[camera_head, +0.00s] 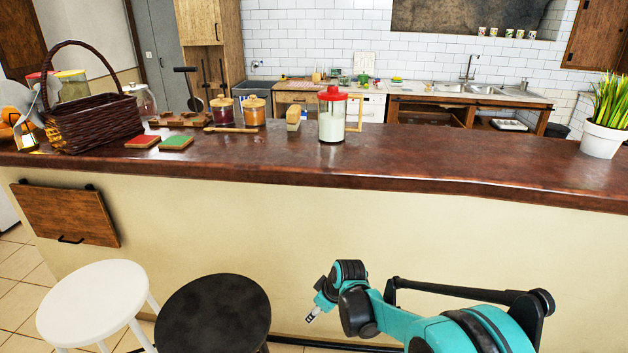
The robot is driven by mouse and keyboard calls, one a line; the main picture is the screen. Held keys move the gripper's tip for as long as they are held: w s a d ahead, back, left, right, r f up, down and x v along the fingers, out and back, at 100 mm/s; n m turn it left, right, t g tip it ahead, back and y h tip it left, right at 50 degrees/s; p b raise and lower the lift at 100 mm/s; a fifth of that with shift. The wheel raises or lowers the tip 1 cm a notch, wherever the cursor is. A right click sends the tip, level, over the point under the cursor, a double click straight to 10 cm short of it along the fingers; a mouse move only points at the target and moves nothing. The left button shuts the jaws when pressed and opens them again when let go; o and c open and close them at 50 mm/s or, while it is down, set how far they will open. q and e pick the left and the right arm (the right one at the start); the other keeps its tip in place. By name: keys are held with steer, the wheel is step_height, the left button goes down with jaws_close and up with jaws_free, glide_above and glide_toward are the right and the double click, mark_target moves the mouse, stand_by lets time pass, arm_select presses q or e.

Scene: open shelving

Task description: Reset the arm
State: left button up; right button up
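My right arm (400,318), teal and black, comes in from the lower right and is bent in front of the counter. Its far end (314,308) points down and left, below the counter top, and looks clear of the counter. That end is small and partly hidden by the wrist, so I cannot make out whether the fingers are apart, and I see nothing held there. My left arm and gripper are not in view.
A brown counter (450,182) spans the view, holding a wicker basket (95,122), a red-lidded jar (332,122), a wooden-lidded jar (254,112) and a potted plant (602,140). A white stool (92,300) and a black stool (213,312) stand left of my arm.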

steer(key=s+d+r+m+t+h, duration=0.15)
steer(key=s+d+r+m, duration=0.35)
steer(key=s+d+r, duration=0.6)
steer(key=s+d+m+t, duration=0.1)
steer(key=s+d+m, duration=0.1)
steer(key=s, duration=0.5)
steer(key=s+d+r+m+t+h, duration=0.1)
steer(key=s+d+m, duration=0.2)
steer(key=s, duration=0.4)
steer(key=shift+s+d, duration=0.2)
steer(key=shift+d, duration=0.1)
steer(key=shift+r+h, duration=0.1)
steer(key=shift+h, duration=0.15)
